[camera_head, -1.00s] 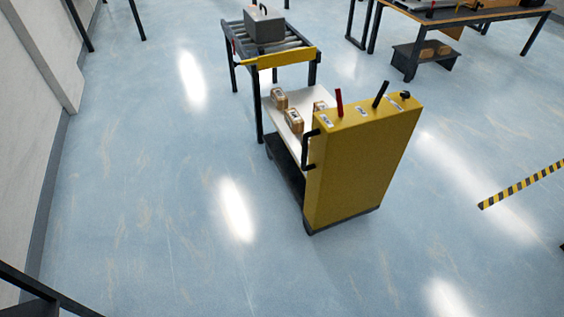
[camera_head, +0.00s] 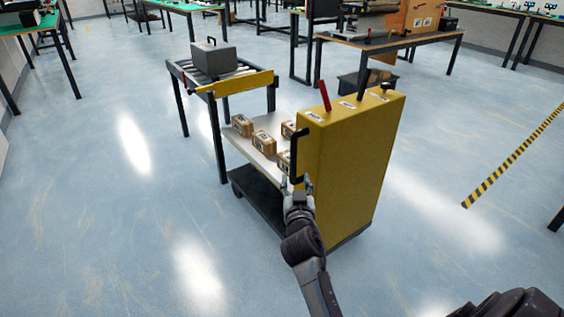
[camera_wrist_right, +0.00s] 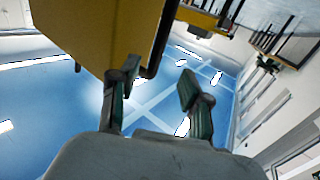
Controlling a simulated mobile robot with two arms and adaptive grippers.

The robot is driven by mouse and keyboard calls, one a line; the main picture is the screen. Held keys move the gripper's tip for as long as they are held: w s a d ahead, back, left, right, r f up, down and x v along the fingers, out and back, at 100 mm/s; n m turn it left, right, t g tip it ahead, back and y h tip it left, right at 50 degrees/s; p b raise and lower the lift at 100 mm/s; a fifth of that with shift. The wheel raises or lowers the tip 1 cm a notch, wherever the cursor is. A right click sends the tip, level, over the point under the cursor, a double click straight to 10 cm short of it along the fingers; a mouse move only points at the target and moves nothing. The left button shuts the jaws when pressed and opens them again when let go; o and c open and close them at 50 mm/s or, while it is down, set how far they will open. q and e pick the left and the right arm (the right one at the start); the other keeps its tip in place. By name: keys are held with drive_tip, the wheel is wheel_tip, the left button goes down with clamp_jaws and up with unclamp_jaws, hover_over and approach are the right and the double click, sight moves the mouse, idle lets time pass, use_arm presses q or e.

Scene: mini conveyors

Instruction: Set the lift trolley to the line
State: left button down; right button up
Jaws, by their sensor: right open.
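The lift trolley has a tall yellow body (camera_head: 352,165), a black side handle (camera_head: 294,157), a red lever (camera_head: 325,96) and a white platform (camera_head: 246,148) carrying several brown boxes (camera_head: 264,143). It stands close to the near end of a roller conveyor (camera_head: 182,71), which has a yellow end bar (camera_head: 238,83). My right gripper (camera_head: 297,184) is open at the lower end of the handle. In the right wrist view its fingers (camera_wrist_right: 157,92) are apart, with the yellow body and a black bar (camera_wrist_right: 162,38) just beyond them. I cannot tell whether they touch. My left gripper is not in view.
A grey case (camera_head: 214,61) sits on the conveyor. A brown-topped workbench (camera_head: 385,44) stands behind the trolley. A yellow-black striped strip (camera_head: 512,157) lies at the right. The floor left of the trolley is clear.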

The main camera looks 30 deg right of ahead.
sight(294, 158)
drive_tip(key=x, duration=0.7)
drive_tip(key=shift+d+b, duration=0.1)
drive_tip(key=shift+b, duration=0.3)
drive_tip(key=b+x, duration=0.1)
drive_tip(key=x, duration=0.4)
drive_tip(key=shift+f, duration=0.1)
drive_tip(key=shift+w+d, duration=0.2)
drive_tip(key=shift+w, duration=0.15)
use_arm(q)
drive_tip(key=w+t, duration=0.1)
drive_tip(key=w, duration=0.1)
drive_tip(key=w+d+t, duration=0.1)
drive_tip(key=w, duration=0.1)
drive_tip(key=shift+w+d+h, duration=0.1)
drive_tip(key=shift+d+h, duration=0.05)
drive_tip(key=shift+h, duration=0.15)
use_arm(e)
clamp_jaws()
